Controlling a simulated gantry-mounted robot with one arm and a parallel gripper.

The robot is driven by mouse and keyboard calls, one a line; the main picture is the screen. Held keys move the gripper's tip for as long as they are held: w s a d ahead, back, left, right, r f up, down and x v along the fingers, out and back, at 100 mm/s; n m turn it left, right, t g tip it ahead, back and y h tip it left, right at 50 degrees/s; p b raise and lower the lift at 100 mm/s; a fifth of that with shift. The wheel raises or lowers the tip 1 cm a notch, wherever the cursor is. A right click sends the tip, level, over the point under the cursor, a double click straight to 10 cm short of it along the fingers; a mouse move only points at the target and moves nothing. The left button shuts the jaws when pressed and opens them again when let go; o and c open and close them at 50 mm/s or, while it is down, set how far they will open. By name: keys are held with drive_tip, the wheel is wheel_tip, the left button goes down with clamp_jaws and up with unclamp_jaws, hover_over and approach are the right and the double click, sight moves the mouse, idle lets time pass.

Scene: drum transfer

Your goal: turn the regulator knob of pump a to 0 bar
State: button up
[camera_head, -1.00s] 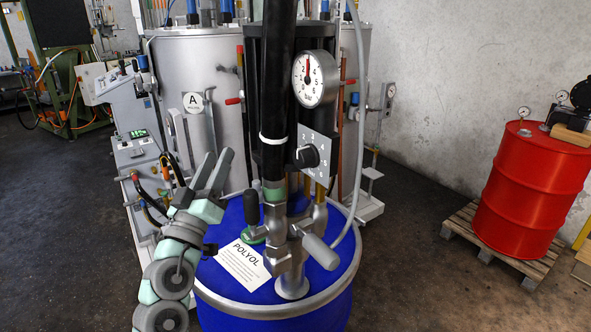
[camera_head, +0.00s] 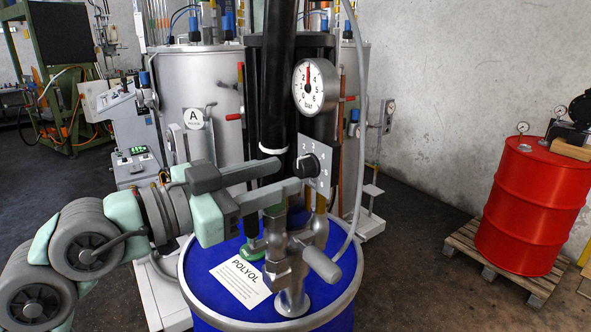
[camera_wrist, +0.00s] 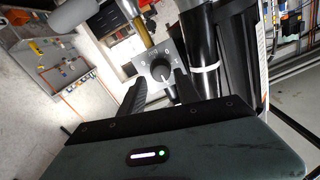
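The regulator knob (camera_head: 309,166) is black and round, on a pale square scale plate (camera_head: 326,156) at pump A's dark column. In the wrist view the knob (camera_wrist: 161,70) lies ahead, between the lines of my two fingers. My gripper (camera_head: 290,174) is open and empty, left of the knob, one finger above the other. The fingertips are close to the knob; I cannot tell whether they touch it. The white pressure gauge (camera_head: 315,86) above has a red needle pointing straight up, near 3. The knob's exact setting is too small to read.
The blue drum (camera_head: 199,274) with a POLYOL label (camera_head: 240,281) is below. A grey-handled valve (camera_head: 322,259) stands right below the knob. A grey hose runs down right of the plate. A red drum (camera_head: 530,210) stands on a pallet at right, with bare floor between.

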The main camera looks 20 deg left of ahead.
sight(298, 170)
drive_tip(key=shift+x, duration=2.1)
drive_tip(key=shift+c, duration=0.2)
clamp_jaws()
